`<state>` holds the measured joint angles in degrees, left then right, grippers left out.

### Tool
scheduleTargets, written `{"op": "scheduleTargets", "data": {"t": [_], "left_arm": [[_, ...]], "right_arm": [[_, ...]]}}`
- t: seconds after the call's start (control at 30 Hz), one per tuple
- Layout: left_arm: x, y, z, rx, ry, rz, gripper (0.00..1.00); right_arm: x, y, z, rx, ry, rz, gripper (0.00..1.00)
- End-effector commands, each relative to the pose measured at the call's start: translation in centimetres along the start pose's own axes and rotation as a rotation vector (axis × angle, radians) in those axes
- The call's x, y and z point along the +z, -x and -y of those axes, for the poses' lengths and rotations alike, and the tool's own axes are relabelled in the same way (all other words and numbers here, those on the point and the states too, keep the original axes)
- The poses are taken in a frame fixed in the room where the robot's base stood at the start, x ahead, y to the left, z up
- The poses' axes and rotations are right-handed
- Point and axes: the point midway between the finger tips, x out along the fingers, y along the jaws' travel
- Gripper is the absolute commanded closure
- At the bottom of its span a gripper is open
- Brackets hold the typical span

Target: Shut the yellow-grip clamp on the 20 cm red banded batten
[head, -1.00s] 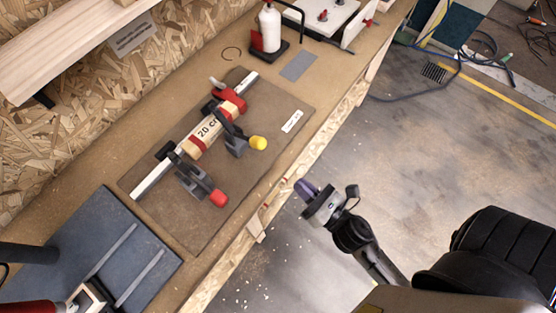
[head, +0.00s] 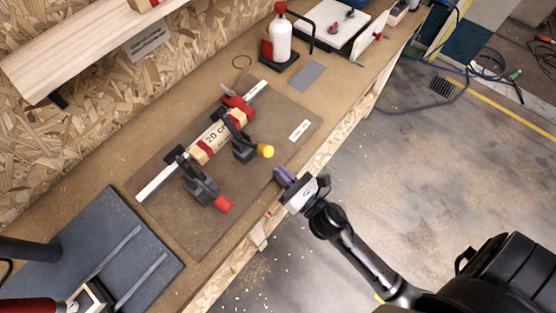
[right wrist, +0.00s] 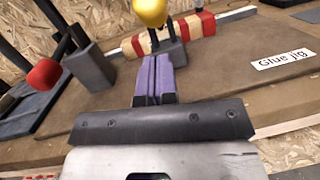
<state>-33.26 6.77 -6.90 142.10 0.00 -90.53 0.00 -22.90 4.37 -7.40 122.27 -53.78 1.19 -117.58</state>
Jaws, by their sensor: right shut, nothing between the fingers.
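The batten (head: 216,135), pale wood with red bands and "20 cm" lettering, lies on a metal bar on the brown board (head: 180,226). The yellow-grip clamp (head: 241,147) stands at the batten's near side, its yellow grip (head: 265,151) pointing toward the bench's front edge. In the right wrist view, the yellow grip (right wrist: 150,11) is at the top, above and beyond my fingers. My right gripper (head: 281,177) is shut and empty near the bench's front edge, short of the yellow grip. In the right wrist view, its purple fingers (right wrist: 154,77) are together. My left gripper cannot be made out.
A red-grip clamp (head: 200,183) stands left of the yellow one. A "Glue jig" label (head: 299,130) lies on the board's right side. A white bottle (head: 279,40) stands at the back. A blue-grey plate (head: 84,250) lies at lower left.

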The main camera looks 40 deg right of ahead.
Motion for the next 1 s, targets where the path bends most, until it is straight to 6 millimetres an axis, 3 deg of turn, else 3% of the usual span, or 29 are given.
{"op": "scheduleTargets", "data": {"t": [0.1,0.33,0.77,1.0], "left_arm": [[-0.3,1.0,0.2,-0.005,-0.006,0.000,1.00],[-0.4,1.4,0.3,-0.007,-0.008,0.001,1.00],[-0.5,1.4,0.0,0.001,0.002,-0.001,1.00],[-1.1,3.1,0.0,0.003,0.006,-0.001,1.00]], "right_arm": [[1.5,-1.1,-0.1,0.003,0.002,0.002,1.00],[2.3,-2.0,0.0,0.001,0.000,0.001,1.00],[2.4,-2.2,0.0,0.000,-0.001,0.000,1.00],[3.4,-2.0,0.5,-0.017,0.005,-0.024,1.00]]}}
